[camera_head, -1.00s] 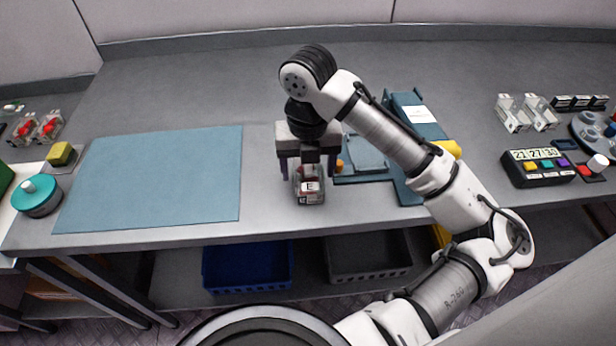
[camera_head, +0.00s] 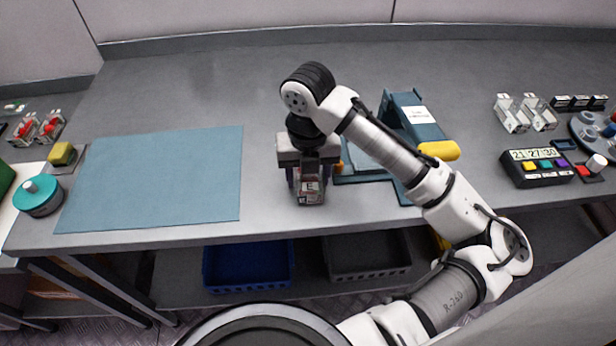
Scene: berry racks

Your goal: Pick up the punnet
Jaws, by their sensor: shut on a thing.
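The punnet (camera_head: 311,194) is a small clear box with a label marked "E" and some red showing inside. It is at the front middle of the grey table, to the right of the blue mat. My gripper (camera_head: 308,182) is above it with its fingers on either side, shut on the punnet. The gripper body hides the punnet's upper and back parts. I cannot tell whether the punnet's bottom touches the table.
A blue mat (camera_head: 150,180) lies to the left. A blue-grey stand (camera_head: 412,120) and a yellow cylinder (camera_head: 440,150) are to the right. A display box (camera_head: 538,168) and clear empty punnets (camera_head: 512,114) are farther right. A blue crate (camera_head: 247,265) is below.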

